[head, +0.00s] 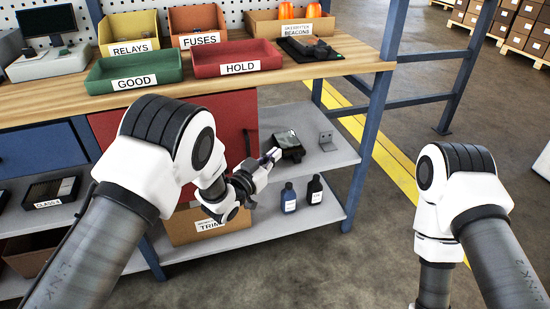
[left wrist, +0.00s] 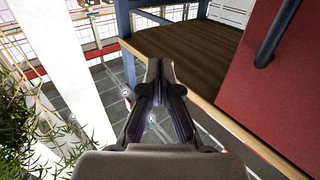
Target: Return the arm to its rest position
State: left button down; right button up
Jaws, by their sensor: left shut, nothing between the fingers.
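My left arm reaches in from the left in the head view and bends down in front of the workbench. Its gripper (head: 271,156) is shut and empty, in front of the red cabinet door and close to a dark device on the grey shelf. I cannot tell if it touches the device. In the left wrist view the gripper's dark fingers (left wrist: 160,72) are together with nothing between them. My right arm stands at the right of the head view, bent downward over the floor; its gripper is out of sight.
The workbench top (head: 362,66) holds the green GOOD bin (head: 133,70) and red HOLD bin (head: 236,56). On the shelves below are the dark device (head: 290,147), a grey bracket (head: 326,140), two bottles (head: 301,194) and the TRIM box (head: 185,233). Floor right of the bench is open.

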pick_arm(q)
jog(key=s+a+f+n+g+y, duration=0.2)
jog(key=s+a+f+n+y, duration=0.1)
jog(key=s+a+f, duration=0.55)
jog(key=s+a+f+n+g+y, duration=0.25)
jog(key=s+a+f, duration=0.35)
jog(key=f, duration=0.5)
jog(key=s+a+f+n+g+y, duration=0.1)
jog(key=s+a+f+g+y, duration=0.35)
jog(key=s, duration=0.75)
jog(key=s+a+f+g, duration=0.1)
jog(key=s+a+g, duration=0.15)
jog(key=s, duration=0.65)
jog(key=s+a+f+g, duration=0.1)
jog(key=s+g, duration=0.2)
jog(key=s, duration=0.6)
notch_tip(320, 180, up, 18)
jog(key=s+p, duration=0.1)
jog(key=p, duration=1.7)
jog(key=shift+s+a+f, duration=0.2)
jog(key=shift+s, duration=0.05)
jog(key=shift+n+g, duration=0.25)
